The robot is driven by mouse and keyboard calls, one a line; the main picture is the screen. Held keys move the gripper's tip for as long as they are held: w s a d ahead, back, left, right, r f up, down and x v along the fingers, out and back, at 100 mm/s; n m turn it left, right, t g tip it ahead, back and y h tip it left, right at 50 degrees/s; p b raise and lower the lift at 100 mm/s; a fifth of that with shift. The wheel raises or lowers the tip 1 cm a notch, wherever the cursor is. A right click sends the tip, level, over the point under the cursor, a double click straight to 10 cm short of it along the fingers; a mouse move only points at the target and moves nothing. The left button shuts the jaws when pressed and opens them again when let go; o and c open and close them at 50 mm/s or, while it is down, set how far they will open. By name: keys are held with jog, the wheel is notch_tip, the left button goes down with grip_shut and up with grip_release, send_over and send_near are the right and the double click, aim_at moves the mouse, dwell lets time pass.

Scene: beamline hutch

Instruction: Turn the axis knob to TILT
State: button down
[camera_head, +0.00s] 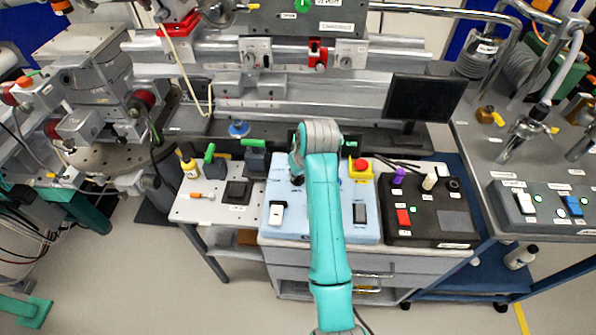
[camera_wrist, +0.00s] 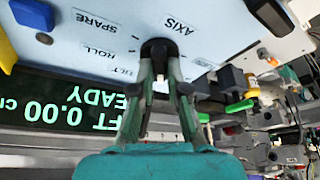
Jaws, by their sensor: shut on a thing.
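The axis knob (camera_wrist: 156,46) is a dark round knob on a pale blue panel (camera_wrist: 105,12), under the upside-down word AXIS. The labels SPARE, ROLL and one that seems to read TILT (camera_wrist: 123,71) lie around its left side. My gripper (camera_wrist: 160,68) is shut on the knob, a finger on each side. A small pale spot shows between the fingers; I cannot tell which label the knob points to. A display (camera_wrist: 60,105) shows upside-down green text, partly hidden, with "FT 0.00" and "EADY". In the head view my arm covers much of the blue panel (camera_head: 272,232).
A black control box (camera_head: 430,238) stands to the right, a grey plate (camera_head: 205,212) with green-handled parts to the left. A monitor (camera_head: 424,98) stands behind.

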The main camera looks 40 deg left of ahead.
jog(key=m+t, duration=0.1)
jog(key=m, duration=0.1)
jog(key=m+h, duration=0.1)
jog(key=m, duration=0.2)
jog(key=shift+m+t, duration=0.3)
jog(key=shift+t, duration=0.1)
jog(key=shift+s+m+h, duration=0.1)
jog(key=shift+m+h, duration=1)
jog(key=shift+m, duration=1.2)
jog(key=shift+t, duration=0.3)
jog(key=c, duration=1.2)
grip_release()
jog(key=shift+o, duration=0.2)
jog(key=v, duration=0.7)
jog(key=shift+r, duration=0.2)
jog(key=shift+s, duration=0.1)
